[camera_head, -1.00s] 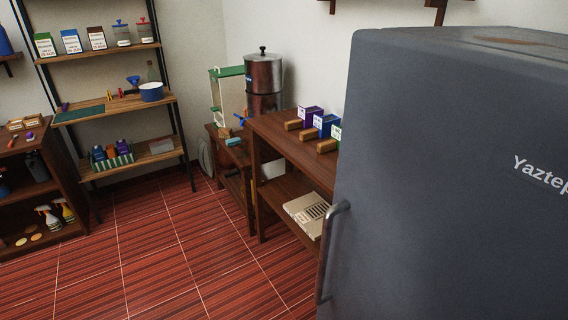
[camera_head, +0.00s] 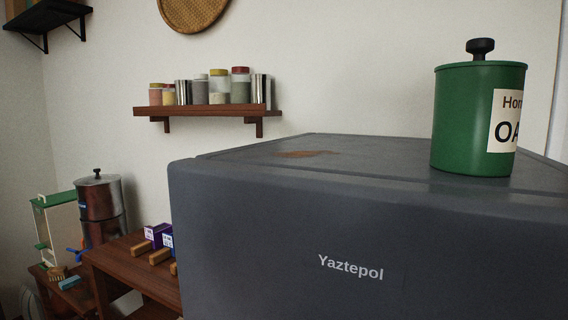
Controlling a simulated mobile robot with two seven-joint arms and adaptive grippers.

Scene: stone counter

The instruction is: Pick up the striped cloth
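No striped cloth can be made out in the head view. Neither of my grippers is in view, so I cannot tell how they stand.
A grey fridge (camera_head: 270,245) marked Yaztepol fills the lower right, close by. A green canister (camera_head: 462,120) stands on it. A wall shelf (camera_head: 205,112) holds several jars. A wooden table (camera_head: 125,262) with boxes and a metal water filter (camera_head: 98,200) are at left.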

